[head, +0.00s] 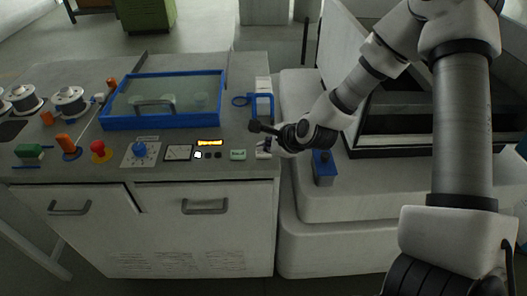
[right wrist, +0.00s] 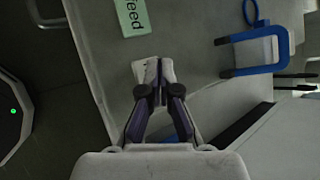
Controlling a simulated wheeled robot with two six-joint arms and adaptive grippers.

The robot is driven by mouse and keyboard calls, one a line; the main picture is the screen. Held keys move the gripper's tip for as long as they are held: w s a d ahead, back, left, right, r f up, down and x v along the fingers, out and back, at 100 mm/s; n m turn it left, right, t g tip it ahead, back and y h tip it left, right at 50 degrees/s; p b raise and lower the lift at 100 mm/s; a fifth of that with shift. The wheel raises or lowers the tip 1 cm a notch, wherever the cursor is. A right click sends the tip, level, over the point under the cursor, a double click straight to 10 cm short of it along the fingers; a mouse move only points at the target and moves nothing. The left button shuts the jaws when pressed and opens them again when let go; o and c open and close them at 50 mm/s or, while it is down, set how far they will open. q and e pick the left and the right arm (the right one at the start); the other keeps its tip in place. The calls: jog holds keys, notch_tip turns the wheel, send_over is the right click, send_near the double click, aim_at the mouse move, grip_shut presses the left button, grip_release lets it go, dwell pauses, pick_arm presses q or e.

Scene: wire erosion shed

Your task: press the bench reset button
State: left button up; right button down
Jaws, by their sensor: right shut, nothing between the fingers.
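My right gripper (head: 265,150) is low over the right front end of the bench (head: 245,185). In the right wrist view its fingers (right wrist: 158,88) are together and empty, in front of a small pale plate (right wrist: 142,70) that they partly cover. I cannot tell whether they touch it. A green label reading "feed" (right wrist: 132,15) lies beside this plate; it also shows in the head view (head: 238,155). Left of it are small white (head: 198,155) and dark buttons (head: 212,155) under a lit orange display (head: 209,143). No readable marking shows which control is the reset button. My left gripper is out of view.
A red mushroom button (head: 98,149), a blue knob (head: 140,149) and a gauge (head: 178,153) line the bench front. A blue-framed glass cover (head: 163,100) lies behind them. A blue bracket (right wrist: 255,45) stands near my right gripper. A blue-topped box (head: 324,168) is further right.

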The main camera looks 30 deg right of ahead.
aim_at(265, 154)
jog(key=shift+r, duration=0.6)
jog(key=shift+p, duration=0.3)
notch_tip(265, 154, up, 5)
jog(key=p, duration=0.3)
jog(key=shift+p, duration=0.4)
